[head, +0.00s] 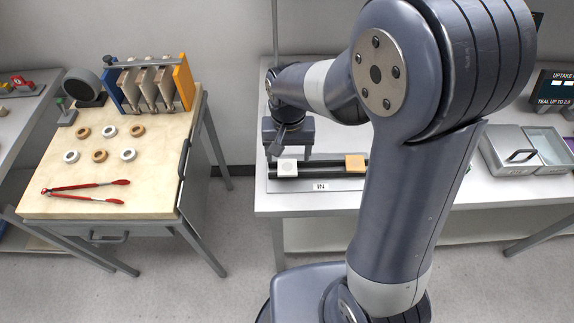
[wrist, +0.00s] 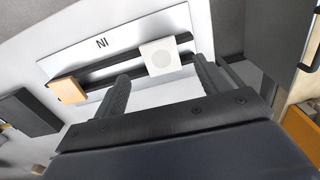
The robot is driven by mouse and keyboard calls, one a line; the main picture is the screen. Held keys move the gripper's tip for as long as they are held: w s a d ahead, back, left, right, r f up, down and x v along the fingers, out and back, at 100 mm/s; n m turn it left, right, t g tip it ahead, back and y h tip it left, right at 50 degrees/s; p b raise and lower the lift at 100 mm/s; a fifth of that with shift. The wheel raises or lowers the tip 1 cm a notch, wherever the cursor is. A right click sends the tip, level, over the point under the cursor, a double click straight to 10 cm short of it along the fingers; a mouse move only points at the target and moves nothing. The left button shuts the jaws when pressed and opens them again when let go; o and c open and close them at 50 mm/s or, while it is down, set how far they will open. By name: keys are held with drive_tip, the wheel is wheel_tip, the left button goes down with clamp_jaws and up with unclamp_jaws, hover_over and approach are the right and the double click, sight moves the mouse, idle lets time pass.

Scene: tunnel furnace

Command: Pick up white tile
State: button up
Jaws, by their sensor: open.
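I cannot tell the exact gap between fingers and tile.
An orange tile (head: 355,162) sits at the other end of the rails (head: 321,169). A grey lidded box (head: 509,151) stands to the right on the same white table. A separate table (head: 125,178) at left holds several rings, red tongs (head: 85,188) and a rack (head: 182,82).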

sight(287, 166)
wheel_tip(287, 166, down, 4)
drive_tip(key=shift+w+a, duration=0.1)
drive_tip(key=c, duration=1.1)
